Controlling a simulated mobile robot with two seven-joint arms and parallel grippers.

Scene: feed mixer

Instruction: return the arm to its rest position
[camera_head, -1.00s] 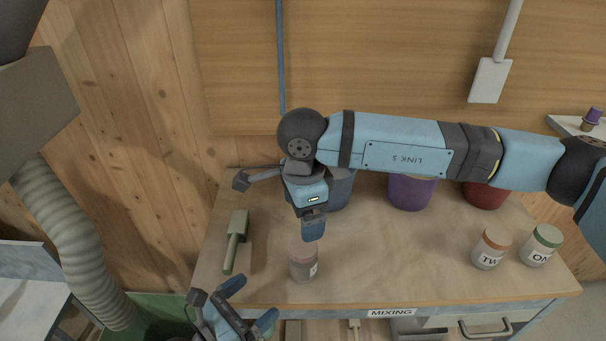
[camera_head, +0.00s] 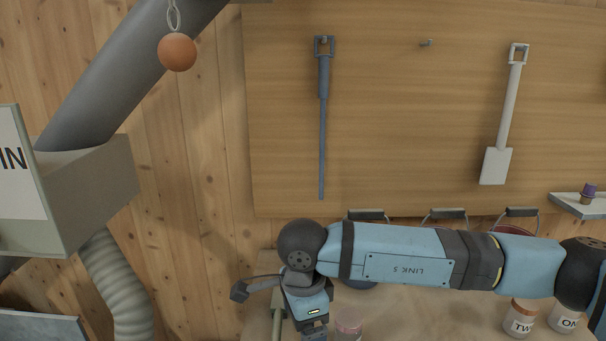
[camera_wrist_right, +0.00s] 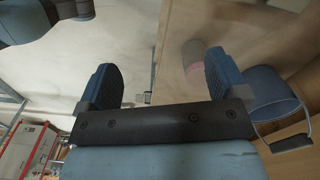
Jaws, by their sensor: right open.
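My right arm (camera_head: 420,255) reaches in from the right in the head view, level across the front of the board. Its gripper (camera_head: 313,325) hangs from the wrist at the bottom edge, partly cut off. In the right wrist view the two blue fingers of my right gripper (camera_wrist_right: 165,88) stand wide apart with nothing between them. A jar with a pinkish lid (camera_head: 349,325) stands on the bench just right of the gripper in the head view. My left gripper is not in view.
Two jars, TWO (camera_head: 520,318) and a second one (camera_head: 564,318), stand at right. Bucket handles show behind the arm; a blue bucket (camera_wrist_right: 268,92) shows in the wrist view. A blue tool (camera_head: 323,120) and a white shovel (camera_head: 503,125) hang on the board (camera_head: 400,120).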

